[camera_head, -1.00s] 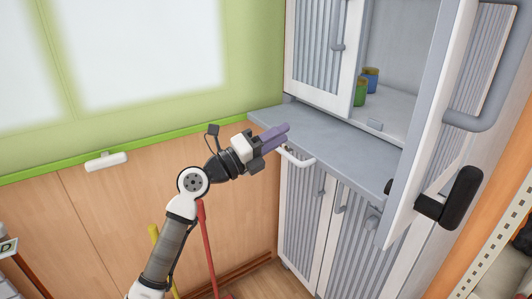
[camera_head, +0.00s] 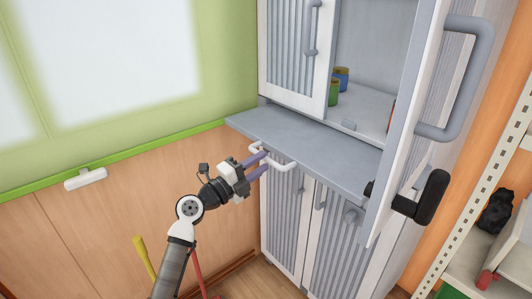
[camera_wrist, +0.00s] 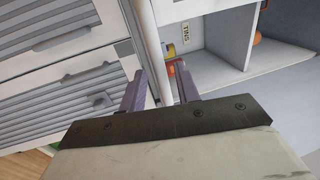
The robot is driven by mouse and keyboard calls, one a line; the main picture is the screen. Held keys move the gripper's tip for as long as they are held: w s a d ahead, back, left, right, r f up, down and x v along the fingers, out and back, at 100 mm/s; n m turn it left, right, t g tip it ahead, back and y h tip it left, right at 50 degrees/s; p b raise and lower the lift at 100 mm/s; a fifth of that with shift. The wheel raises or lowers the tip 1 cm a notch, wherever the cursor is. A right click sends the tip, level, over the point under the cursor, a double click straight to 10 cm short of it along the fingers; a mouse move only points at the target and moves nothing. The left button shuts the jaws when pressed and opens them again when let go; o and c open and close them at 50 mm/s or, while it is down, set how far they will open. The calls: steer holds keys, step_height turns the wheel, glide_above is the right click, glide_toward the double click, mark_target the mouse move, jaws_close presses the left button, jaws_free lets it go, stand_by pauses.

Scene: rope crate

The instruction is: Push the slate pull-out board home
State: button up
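The slate pull-out board (camera_head: 300,140) is a grey slab sticking out of the tall cabinet, between its upper and lower doors. A white bar handle (camera_head: 285,166) is on its front side. My gripper (camera_head: 264,163) has purple fingers spread apart at the left part of this handle. In the wrist view the fingers of my gripper (camera_wrist: 160,88) stand apart with a pale bar running between them. I cannot tell whether either finger touches it.
An upper cabinet door (camera_head: 405,120) stands open at the right, with a black block (camera_head: 432,197) beside it. Green and blue tins (camera_head: 337,88) stand inside the cabinet. The lower doors (camera_head: 325,235) are shut. A shelf rack (camera_head: 480,260) is at the far right.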

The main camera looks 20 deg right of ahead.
steer(key=shift+x, duration=1.45)
jaws_close()
